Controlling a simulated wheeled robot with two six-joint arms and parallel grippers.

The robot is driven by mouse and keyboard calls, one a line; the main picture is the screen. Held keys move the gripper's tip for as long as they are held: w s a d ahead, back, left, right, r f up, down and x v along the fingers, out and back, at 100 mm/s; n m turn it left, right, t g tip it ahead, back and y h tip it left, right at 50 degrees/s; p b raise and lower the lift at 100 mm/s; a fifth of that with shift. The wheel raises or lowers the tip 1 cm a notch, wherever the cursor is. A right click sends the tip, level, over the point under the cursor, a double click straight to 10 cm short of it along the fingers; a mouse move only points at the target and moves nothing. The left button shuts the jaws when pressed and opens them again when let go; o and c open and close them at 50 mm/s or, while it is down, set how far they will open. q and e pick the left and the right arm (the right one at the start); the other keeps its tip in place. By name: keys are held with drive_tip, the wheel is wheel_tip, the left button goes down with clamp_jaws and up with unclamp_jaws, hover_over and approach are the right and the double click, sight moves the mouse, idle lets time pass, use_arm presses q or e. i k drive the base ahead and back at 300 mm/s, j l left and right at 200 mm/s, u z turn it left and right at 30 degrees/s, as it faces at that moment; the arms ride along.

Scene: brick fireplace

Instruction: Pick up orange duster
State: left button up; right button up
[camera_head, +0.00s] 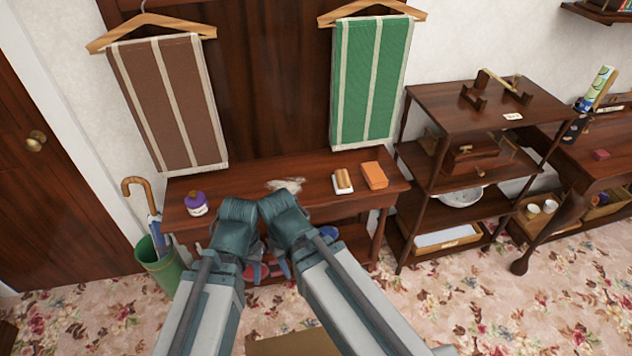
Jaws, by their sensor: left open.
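The orange duster (374,176) appears as a flat orange block, like a folded cloth, lying at the right end of the dark wooden side table (232,185). Nothing touches it from above. My left gripper (240,212) is at the front edge of the table, well left of the orange duster and apart from it. Its fingers are hard to make out at the end of the arm; it is open and no object shows in it. My right arm comes in beside it, and its fingers do not show.
A white tray with a tan block (343,181) lies just left of the orange duster. A whitish crumpled thing (286,185) and a purple jar (196,203) are farther left. A shelf unit (437,105) stands close right. Brown (165,105) and green (371,80) towels hang behind.

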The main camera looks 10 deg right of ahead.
sight(375, 178)
drive_tip(key=i+l, duration=0.55)
drive_tip(key=l, duration=0.25)
drive_tip(key=i+l, duration=0.3)
drive_tip(key=l, duration=0.15)
drive_tip(key=z, duration=0.05)
